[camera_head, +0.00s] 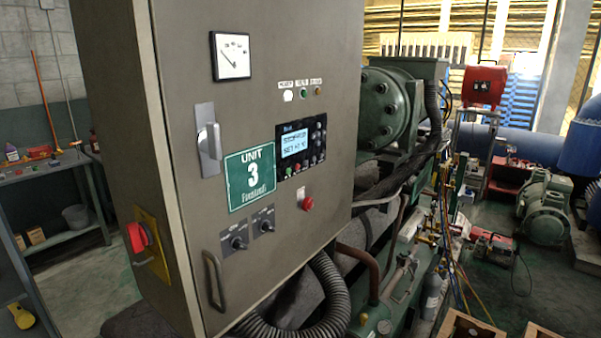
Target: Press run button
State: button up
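A grey control cabinet (240,110) fills the left middle of the head view. A black control panel (300,148) on its door has a lit blue screen (295,142) with small buttons around it. Below the screen sit a green button (289,171) and small red buttons. Which of the buttons is the run button I cannot read at this size. A larger red push button (308,203) is lower on the door. A green "UNIT 3" sign (250,178) is left of the panel. My gripper is not in view.
A red rotary switch (138,237) is on the cabinet's left side. A door handle (214,280) and a ribbed hose (325,300) are low down. Green compressor machinery (388,105) stands close on the right. A workbench (50,170) is at the left.

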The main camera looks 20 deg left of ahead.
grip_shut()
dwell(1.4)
